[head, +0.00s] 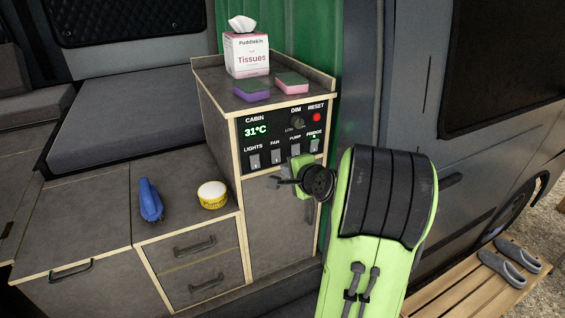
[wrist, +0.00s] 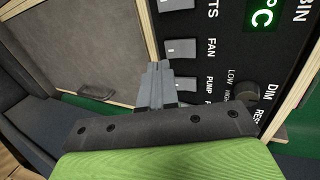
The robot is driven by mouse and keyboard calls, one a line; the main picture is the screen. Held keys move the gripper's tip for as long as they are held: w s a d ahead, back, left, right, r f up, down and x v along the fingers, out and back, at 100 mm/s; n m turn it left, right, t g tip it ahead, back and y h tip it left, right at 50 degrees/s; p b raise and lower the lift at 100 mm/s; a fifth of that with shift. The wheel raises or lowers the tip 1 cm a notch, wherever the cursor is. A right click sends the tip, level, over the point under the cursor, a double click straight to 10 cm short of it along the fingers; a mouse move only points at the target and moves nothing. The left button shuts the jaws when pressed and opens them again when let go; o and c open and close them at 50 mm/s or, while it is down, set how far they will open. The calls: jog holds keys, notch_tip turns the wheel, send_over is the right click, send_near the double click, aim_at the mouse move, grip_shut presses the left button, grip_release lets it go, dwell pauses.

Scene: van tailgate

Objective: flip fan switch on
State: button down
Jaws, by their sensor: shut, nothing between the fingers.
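The control panel (head: 247,146) is black and sits on the front of the tall cabinet. Its fan switch (head: 275,157) is a pale rocker under the FAN label, between the lights and pump switches. The fan switch also shows in the wrist view (wrist: 180,49), where the panel appears turned sideways. My gripper (head: 271,183) is shut and empty, with its tips just below the fan switch. In the wrist view the closed fingers (wrist: 158,68) end close to the fan and pump switches; I cannot tell whether they touch the panel. I cannot tell which way the fan rocker is set.
The lights switch (head: 254,161), pump switch (head: 295,150) and fridge switch (head: 314,146) are close neighbours. The dim knob (head: 298,123) and red reset button (head: 317,117) sit above. A tissue box (head: 247,55) and two sponges stand on top. A yellow tub (head: 212,195) is on the lower counter.

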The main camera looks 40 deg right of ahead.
aim_at(277, 156)
jog(key=w, duration=0.1)
jog(key=w+d, duration=0.1)
jog(key=w, duration=0.1)
jog(key=shift+w+f, duration=0.2)
jog(key=shift+w, duration=0.1)
jog(key=shift+f, duration=0.1)
jog(key=shift+w+f+b, duration=0.1)
jog(key=shift+f+b, duration=0.1)
jog(key=shift+b, duration=0.3)
jog(key=shift+r+t, duration=0.1)
jog(key=shift+t, duration=0.2)
jog(key=shift+d+r+p, duration=0.1)
jog(key=shift+r+p, duration=0.5)
jog(key=shift+r, duration=0.45)
jog(key=shift+w, duration=0.1)
jog(key=shift+f, duration=0.1)
